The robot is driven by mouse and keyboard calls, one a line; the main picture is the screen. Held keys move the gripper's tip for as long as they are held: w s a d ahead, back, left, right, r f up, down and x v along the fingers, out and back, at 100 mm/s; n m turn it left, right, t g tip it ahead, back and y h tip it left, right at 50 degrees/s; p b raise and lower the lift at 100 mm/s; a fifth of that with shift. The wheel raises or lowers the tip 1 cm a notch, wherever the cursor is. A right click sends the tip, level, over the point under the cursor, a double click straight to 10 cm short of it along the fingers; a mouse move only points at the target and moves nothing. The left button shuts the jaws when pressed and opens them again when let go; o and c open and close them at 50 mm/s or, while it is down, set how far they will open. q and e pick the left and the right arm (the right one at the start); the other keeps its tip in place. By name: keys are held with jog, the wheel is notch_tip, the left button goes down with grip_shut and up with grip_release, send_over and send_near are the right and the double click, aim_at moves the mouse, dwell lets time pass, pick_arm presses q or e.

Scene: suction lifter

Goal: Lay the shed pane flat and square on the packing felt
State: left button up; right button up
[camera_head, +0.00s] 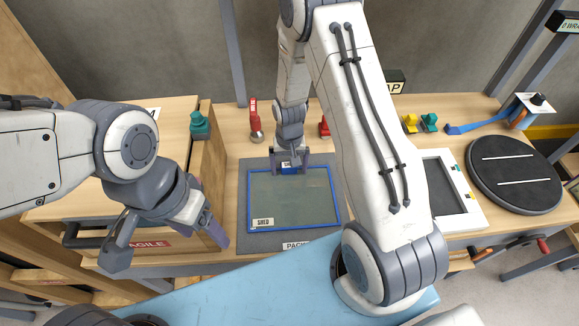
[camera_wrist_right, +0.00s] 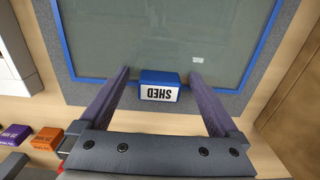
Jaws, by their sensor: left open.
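The shed pane (camera_head: 290,200), dark glass in a blue frame with a SHED label, lies on the grey packing felt (camera_head: 243,205). It looks flat, with felt showing around it; its edges look roughly in line with the felt's. A blue block marked SHED (camera_wrist_right: 160,78) sits at the pane's far edge. My right gripper (camera_head: 289,163) is over that edge; in the right wrist view its fingers (camera_wrist_right: 160,85) stand open either side of the block, with gaps. My left gripper (camera_head: 165,236) is open and empty, left of the felt, before a wooden box.
The wooden box (camera_head: 190,170) has a FRAGILE label and a teal item on top. Red tools (camera_head: 254,120) stand behind the felt. To the right are a white-framed dark panel (camera_head: 470,205), a black round turntable (camera_head: 515,175) and a blue-handled tool (camera_head: 470,127). My right arm hides part of the bench.

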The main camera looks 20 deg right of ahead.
jog(key=shift+r, duration=0.1)
notch_tip(320, 180, up, 10)
jog(key=b, duration=0.1)
jog(key=shift+r, duration=0.2)
dwell(0.3)
jog(key=s+a+r+n, duration=0.4)
jog(key=s+a+r, duration=0.4)
jog(key=a, duration=0.2)
jog(key=s+a+r+n, duration=0.2)
jog(key=s+n, duration=0.1)
jog(key=s, duration=0.4)
jog(key=s+a+r+n+y, duration=0.1)
jog(key=s+r+n, duration=0.1)
jog(key=s, duration=0.6)
jog(key=shift+a+r+n, duration=0.25)
jog(key=shift+a+n, duration=0.15)
jog(key=shift+n, duration=0.4)
dwell(0.4)
